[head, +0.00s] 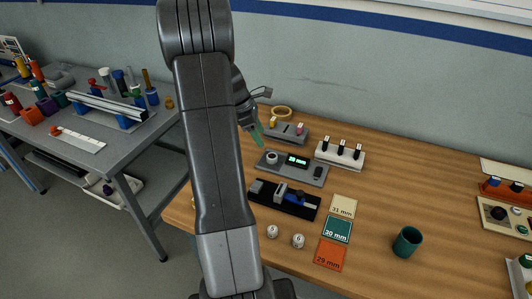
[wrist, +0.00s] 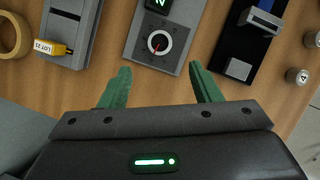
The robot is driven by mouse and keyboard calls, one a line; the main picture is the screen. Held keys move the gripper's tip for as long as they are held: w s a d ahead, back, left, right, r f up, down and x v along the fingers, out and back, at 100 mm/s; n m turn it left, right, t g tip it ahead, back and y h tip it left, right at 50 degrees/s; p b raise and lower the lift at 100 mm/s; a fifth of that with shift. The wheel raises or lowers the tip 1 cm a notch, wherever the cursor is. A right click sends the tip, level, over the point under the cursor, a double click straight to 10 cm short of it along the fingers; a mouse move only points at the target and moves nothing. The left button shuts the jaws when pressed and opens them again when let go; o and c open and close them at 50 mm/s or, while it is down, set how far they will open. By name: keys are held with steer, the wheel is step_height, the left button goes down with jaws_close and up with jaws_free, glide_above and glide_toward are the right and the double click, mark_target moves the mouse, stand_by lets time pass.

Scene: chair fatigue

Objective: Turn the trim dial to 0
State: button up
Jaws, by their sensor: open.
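The trim dial (wrist: 159,42) is a round white-rimmed knob with a dark centre and a red mark, on a grey panel (wrist: 180,62). The red mark points to the lower left in the wrist view; the scale figures are too small to read. A dark display with green characters (wrist: 158,4) is cut off at the top edge. In the head view the dial (head: 272,158) sits at the left end of the panel, left of the display (head: 297,160). My gripper (wrist: 160,68) is open and empty, its green fingers apart on either side below the dial. It also shows in the head view (head: 257,134).
A grey block with a yellow tag (wrist: 52,47) and a tape ring (wrist: 10,35) lie left in the wrist view. A black fixture with a blue slide (wrist: 262,20) stands right. The head view shows a white switch box (head: 340,155), several cards (head: 336,230) and a green cup (head: 407,241).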

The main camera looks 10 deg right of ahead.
mark_target(271, 156)
steer(key=x, duration=1)
steer(key=shift+c, duration=0.3)
steer(key=c, duration=0.9)
